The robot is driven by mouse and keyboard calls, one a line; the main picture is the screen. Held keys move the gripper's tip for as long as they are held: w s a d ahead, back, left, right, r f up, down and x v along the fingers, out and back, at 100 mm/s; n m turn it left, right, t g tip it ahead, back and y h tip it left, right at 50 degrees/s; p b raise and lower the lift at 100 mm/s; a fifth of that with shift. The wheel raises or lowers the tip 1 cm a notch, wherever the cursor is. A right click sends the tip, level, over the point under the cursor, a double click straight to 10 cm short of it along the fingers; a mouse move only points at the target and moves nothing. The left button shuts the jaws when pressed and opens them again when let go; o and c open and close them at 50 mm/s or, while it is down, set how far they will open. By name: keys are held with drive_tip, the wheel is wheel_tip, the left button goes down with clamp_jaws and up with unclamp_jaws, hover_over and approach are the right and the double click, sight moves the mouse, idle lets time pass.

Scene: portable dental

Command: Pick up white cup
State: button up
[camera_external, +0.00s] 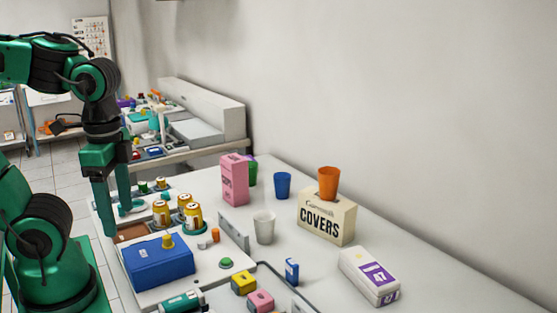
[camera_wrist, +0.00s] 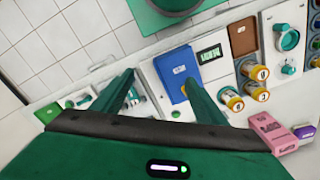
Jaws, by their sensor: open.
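The white cup (camera_external: 264,227) stands upright on the white counter in the external view, in front of a blue cup and left of the covers box. I cannot make it out in the wrist view. My gripper (camera_external: 118,215) points down at the left edge of the counter, by the blue box, well to the left of the cup. In the wrist view my gripper's two fingers (camera_wrist: 163,92) are spread apart with nothing held between them.
A blue cup (camera_external: 282,185), a pink box (camera_external: 234,180) and a covers box (camera_external: 327,219) with an orange cup (camera_external: 328,183) on top stand around the white cup. A blue box (camera_external: 158,262) and several yellow-topped cans (camera_external: 192,215) lie between it and my gripper.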

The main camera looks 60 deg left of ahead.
drive_tip(key=w+f+n+t+y, duration=0.25)
drive_tip(key=w+n, duration=0.35)
drive_tip(key=w, duration=0.4)
drive_tip(key=w+f+n+t+y, duration=0.25)
drive_tip(key=w+n, duration=0.25)
drive_tip(key=w, duration=0.5)
drive_tip(key=w+d+r+n+t+y, duration=0.4)
drive_tip(key=w+d+r+t, duration=0.1)
drive_tip(key=w, duration=0.2)
approach(267, 216)
drive_tip(key=v, duration=0.5)
drive_tip(key=shift+s, duration=0.2)
drive_tip(key=shift+g, duration=0.3)
drive_tip(key=x, duration=0.5)
drive_tip(key=shift+w+a, duration=0.1)
drive_tip(key=shift+w+d+x, duration=0.1)
drive_tip(key=shift+w+x, duration=0.05)
drive_tip(key=shift+x, duration=1.25)
drive_tip(key=shift+w+d+x, duration=0.1)
drive_tip(key=shift+w+x, duration=0.05)
drive_tip(key=shift+x, duration=1.2)
drive_tip(key=shift+r, duration=0.15)
